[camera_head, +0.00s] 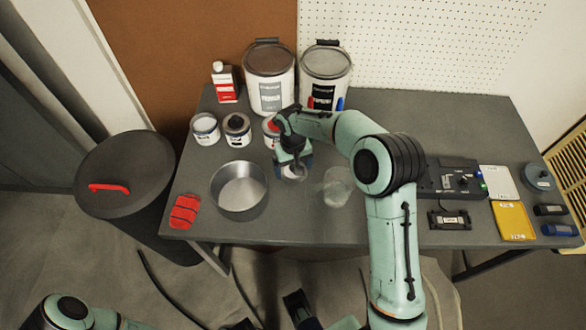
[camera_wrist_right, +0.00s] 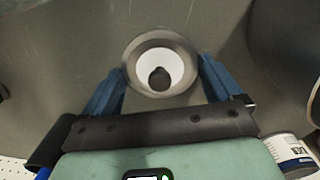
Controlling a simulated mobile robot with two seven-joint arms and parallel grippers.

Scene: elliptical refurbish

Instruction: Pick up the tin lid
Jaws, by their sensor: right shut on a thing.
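My right gripper (camera_head: 292,174) is over the middle of the table, pointing down. In the right wrist view, its blue fingers (camera_wrist_right: 160,85) are shut on a round piece with a metal rim, a white middle and a dark round spot, which appears to be the tin lid (camera_wrist_right: 128,70). In the head view only a small pale part of this piece shows under the fingers. I cannot tell whether it touches the table. A red-labelled tin (camera_head: 269,128) stands behind the gripper, partly hidden by it. My left gripper does not show clearly.
A metal pan (camera_head: 239,203) lies left of the gripper, and a clear vessel (camera_head: 338,187) right of it. Two small tins (camera_head: 205,129) (camera_head: 238,130) and two large buckets (camera_head: 270,90) (camera_head: 325,85) stand behind. A red item (camera_head: 184,211) lies at the front left.

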